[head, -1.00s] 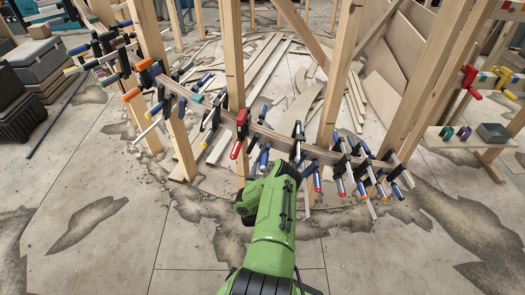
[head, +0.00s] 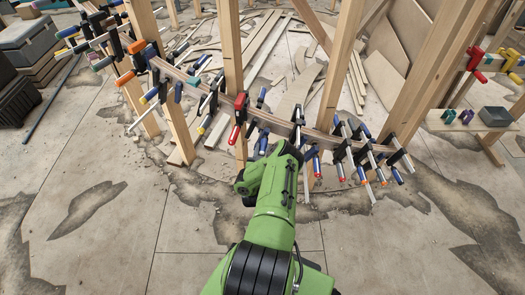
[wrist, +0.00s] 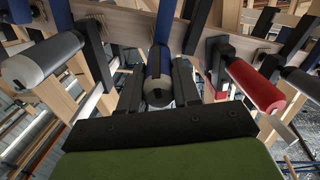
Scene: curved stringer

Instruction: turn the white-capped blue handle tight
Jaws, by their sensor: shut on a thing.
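The blue handle with a pale white cap (wrist: 158,92) sits in the middle of the wrist view, pointing toward me. My gripper (wrist: 159,72) has one black finger on each side of it and is shut on it. In the head view my green arm reaches up to the curved wooden stringer (head: 205,86). There the wrist covers the held handle, and the fingers cannot be made out. How tight the clamp is cannot be told.
Clamps crowd the stringer on both sides. In the wrist view a red handle (wrist: 258,88) is close on the right and a grey-white handle (wrist: 42,58) on the left. Wooden posts (head: 231,70) stand along the stringer. The concrete floor in front (head: 130,215) is open.

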